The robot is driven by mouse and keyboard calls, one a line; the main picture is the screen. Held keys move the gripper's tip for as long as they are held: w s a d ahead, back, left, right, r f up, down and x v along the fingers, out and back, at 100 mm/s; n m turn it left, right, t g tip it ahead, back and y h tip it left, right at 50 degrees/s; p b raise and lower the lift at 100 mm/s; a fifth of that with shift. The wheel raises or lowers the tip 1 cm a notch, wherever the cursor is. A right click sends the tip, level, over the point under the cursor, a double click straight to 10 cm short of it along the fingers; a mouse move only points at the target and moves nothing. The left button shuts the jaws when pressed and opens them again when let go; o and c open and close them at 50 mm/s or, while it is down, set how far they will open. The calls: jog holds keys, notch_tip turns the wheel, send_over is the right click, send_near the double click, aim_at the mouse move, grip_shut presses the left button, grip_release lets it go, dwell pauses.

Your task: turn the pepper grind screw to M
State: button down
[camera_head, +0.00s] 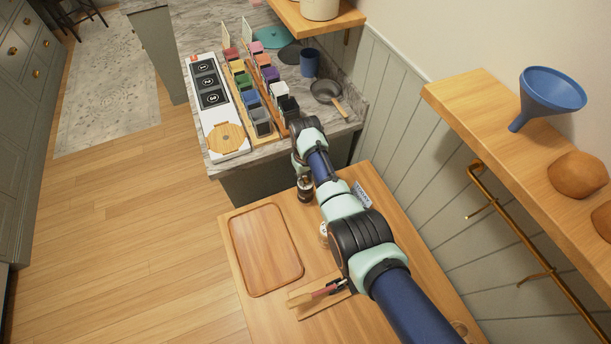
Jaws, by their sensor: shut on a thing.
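A small dark pepper grinder (305,195) stands upright on the wooden table, just beyond the tray's far right corner. My gripper (304,180) points down from the end of my arm and is shut on the grinder's top. The grind screw and its letter marks are too small and covered to make out. A pale round item (323,230) shows partly behind my arm, nearer to the camera; I cannot tell what it is.
A wooden tray (233,240) lies empty left of my arm. A small board (303,309) with a red-handled tool lies in front. A grey sign (362,193) stands right of my arm. A marble counter (217,167) with colored blocks is beyond; a shelf (480,110) juts out at right.

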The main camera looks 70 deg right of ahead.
aim_at(305, 179)
jog(key=shift+m, duration=1.3)
jog(key=c, duration=1)
grip_release()
notch_tip(305, 179, up, 12)
jog(key=shift+r, duration=0.1)
